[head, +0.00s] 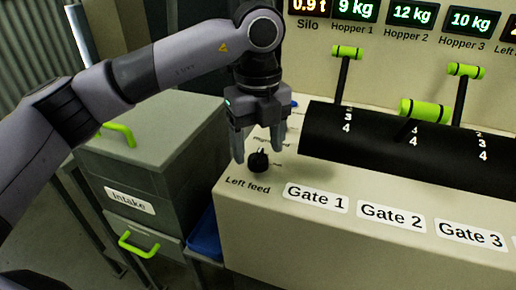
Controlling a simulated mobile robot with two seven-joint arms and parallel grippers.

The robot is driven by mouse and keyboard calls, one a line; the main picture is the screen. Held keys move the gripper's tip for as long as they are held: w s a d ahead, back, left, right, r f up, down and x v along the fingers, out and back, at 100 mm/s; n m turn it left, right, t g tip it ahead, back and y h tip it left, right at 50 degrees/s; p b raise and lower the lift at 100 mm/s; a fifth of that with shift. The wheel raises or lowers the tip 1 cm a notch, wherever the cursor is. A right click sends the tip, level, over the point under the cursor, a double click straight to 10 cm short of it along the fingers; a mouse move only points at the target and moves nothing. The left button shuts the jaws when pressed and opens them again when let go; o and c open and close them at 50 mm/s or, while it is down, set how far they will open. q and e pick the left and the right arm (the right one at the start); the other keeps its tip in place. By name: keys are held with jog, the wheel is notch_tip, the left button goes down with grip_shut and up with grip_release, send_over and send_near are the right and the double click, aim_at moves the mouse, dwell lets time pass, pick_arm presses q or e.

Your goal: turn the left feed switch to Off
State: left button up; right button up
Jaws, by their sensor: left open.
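The left feed switch (258,163) is a small black rotary knob on the cream console top, just above the "Left feed" label. My left gripper (258,150) points down over the knob. Its two fingers are apart, one on the left and one on the right of the knob. I cannot tell whether they touch it. The position lettering around the knob is mostly hidden by the fingers or too small to read, so its setting is unclear. My right gripper is not in view.
A black drum with green-handled levers (427,110) stands right of the knob, behind the labels Gate 1 (315,198), Gate 2 and Gate 3. Lit weight displays (412,13) line the back panel. A grey Intake cabinet (180,165) with green handles stands at left.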

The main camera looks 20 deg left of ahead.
aim_at(258, 154)
pick_arm(q)
notch_tip(258, 154, up, 5)
jog(key=shift+r, duration=0.2)
jog(key=shift+f, duration=0.1)
dwell(0.4)
